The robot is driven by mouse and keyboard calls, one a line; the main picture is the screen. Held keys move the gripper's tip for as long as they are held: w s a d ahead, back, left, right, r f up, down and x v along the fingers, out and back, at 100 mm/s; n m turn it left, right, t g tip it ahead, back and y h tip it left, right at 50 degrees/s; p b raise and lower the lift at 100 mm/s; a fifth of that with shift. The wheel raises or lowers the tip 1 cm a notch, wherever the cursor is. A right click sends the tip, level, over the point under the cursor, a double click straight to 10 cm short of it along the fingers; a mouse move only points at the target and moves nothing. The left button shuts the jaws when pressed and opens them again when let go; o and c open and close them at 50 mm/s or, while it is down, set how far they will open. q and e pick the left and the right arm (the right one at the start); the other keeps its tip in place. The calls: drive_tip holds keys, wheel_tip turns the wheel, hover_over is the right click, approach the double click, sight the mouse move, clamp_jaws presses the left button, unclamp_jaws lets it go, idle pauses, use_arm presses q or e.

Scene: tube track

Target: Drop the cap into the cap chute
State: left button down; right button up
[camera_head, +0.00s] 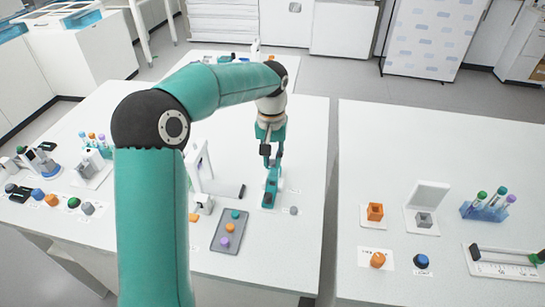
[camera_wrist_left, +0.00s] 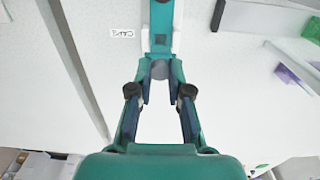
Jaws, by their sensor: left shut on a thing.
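My left gripper (camera_head: 272,163) reaches down over the middle of the white table, just behind the cap chute (camera_head: 270,188). The chute is a narrow teal piece with white at its sides and a dark patch at its near end. In the left wrist view my left gripper (camera_wrist_left: 160,78) is shut on a round grey cap (camera_wrist_left: 160,69). The cap lies between the fingertips, right by the end of the teal chute (camera_wrist_left: 160,18). Whether the cap touches the chute I cannot tell. In the head view the cap is too small to make out. My right gripper is not in view.
A CAPS label (camera_wrist_left: 122,33) lies beside the chute. A grey tray (camera_head: 218,245) with coloured caps and a white frame (camera_head: 205,170) stand left. A second table (camera_head: 380,130) is at the right, past a gap.

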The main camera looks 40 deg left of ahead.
use_arm(q)
drive_tip(key=shift+f, duration=0.15)
drive_tip(key=c, duration=1)
unclamp_jaws()
wheel_tip(320, 180, up, 12)
drive_tip(key=shift+f, duration=0.1)
idle(1.0)
